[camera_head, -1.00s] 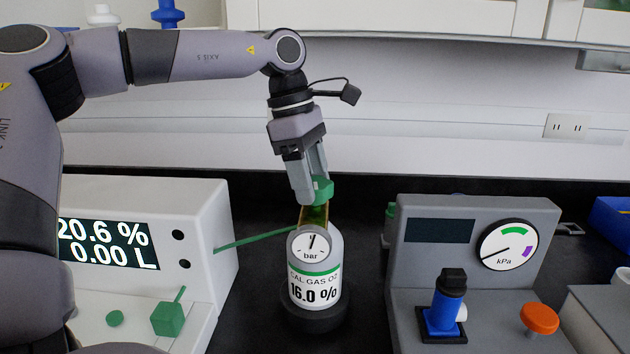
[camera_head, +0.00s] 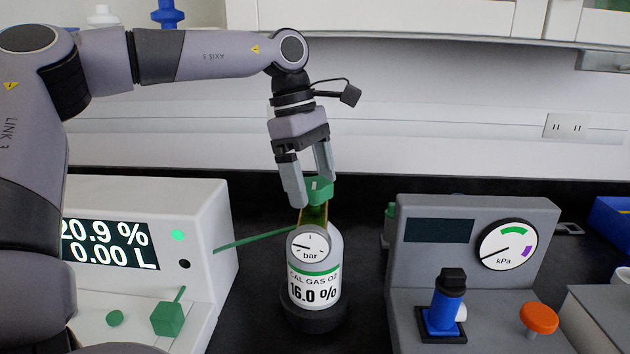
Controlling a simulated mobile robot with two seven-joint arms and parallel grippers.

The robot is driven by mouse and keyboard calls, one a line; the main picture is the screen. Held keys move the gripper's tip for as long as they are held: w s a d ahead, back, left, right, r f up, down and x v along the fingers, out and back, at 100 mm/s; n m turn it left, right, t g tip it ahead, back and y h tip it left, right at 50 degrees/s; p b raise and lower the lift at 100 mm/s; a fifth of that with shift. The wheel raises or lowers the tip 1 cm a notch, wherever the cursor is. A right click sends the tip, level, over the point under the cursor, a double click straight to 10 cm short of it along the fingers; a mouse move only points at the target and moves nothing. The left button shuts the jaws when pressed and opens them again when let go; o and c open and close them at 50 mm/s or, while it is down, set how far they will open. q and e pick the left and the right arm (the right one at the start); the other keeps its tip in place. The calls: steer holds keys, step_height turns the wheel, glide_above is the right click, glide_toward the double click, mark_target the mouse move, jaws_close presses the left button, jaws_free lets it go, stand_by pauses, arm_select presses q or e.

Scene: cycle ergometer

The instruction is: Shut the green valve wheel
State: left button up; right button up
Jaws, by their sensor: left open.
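The green valve wheel (camera_head: 318,190) sits on top of the white gas bottle (camera_head: 314,284), which is marked CAL GAS O2 16.0 %. A round bar gauge (camera_head: 308,245) is on the bottle's front, its needle pointing left. My left gripper (camera_head: 313,192) is open above and around the wheel, one finger to its left and the other behind its right side. A gap shows between the fingers; I cannot tell whether either touches the wheel. My right gripper is not in view.
A white analyser (camera_head: 205,240) at left reads 20.9 % and 0.00 L, with a green light on. A green tube (camera_head: 255,239) runs from it to the bottle. A grey kPa gauge unit (camera_head: 415,275) with an orange knob (camera_head: 539,318) stands at right.

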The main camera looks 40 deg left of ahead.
arm_select(q)
steer(key=shift+v, duration=3.5)
steer(key=v, duration=0.7)
